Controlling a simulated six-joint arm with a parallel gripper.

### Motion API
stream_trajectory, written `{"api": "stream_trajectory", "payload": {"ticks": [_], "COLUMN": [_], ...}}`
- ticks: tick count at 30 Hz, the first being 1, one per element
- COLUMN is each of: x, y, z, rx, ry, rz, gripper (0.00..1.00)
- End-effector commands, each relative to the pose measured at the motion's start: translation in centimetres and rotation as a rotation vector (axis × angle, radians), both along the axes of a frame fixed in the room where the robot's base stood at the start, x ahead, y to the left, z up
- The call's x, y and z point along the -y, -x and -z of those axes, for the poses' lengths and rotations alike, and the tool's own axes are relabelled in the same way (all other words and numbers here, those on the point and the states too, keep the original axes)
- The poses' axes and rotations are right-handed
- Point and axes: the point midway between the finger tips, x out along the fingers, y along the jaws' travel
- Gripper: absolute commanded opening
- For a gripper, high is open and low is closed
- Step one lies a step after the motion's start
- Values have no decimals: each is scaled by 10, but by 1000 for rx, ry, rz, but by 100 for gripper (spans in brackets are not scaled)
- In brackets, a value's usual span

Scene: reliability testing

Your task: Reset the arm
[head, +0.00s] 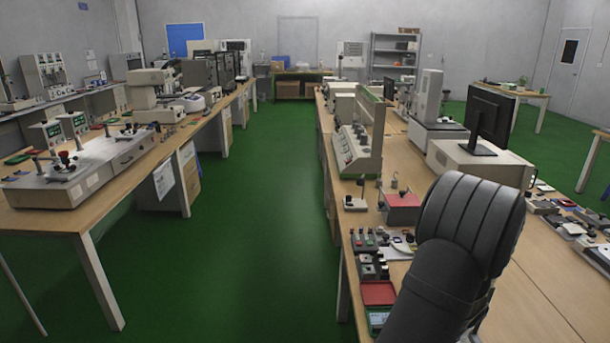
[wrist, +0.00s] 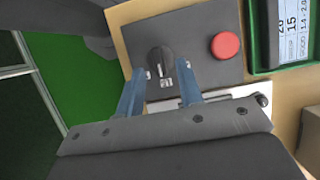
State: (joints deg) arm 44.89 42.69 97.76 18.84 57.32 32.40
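In the wrist view my gripper (wrist: 161,76) has its two blue-grey fingers spread apart, with nothing held between them. Just beyond the fingertips is a black rotary knob (wrist: 161,61) on a dark grey panel (wrist: 190,50). The knob appears between the fingertips, and I see no clear contact. A red round button (wrist: 226,45) sits on the same panel, right of the knob. In the head view, my dark arm covers part of the right bench, and my gripper is hidden.
A green-framed display (wrist: 291,35) is right of the panel. In the head view, small devices, including a red-topped box (head: 378,293), crowd the right bench's left edge. A monitor (head: 489,118) stands behind my arm. The green aisle floor (head: 250,260) is clear.

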Motion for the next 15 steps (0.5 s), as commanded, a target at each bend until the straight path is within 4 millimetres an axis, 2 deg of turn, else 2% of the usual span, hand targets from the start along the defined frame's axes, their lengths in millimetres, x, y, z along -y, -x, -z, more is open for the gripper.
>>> {"api": "stream_trajectory", "payload": {"ticks": [15], "x": [40], "y": [0], "z": [-95], "rx": [3], "ry": [4], "rz": [1], "gripper": [34]}}
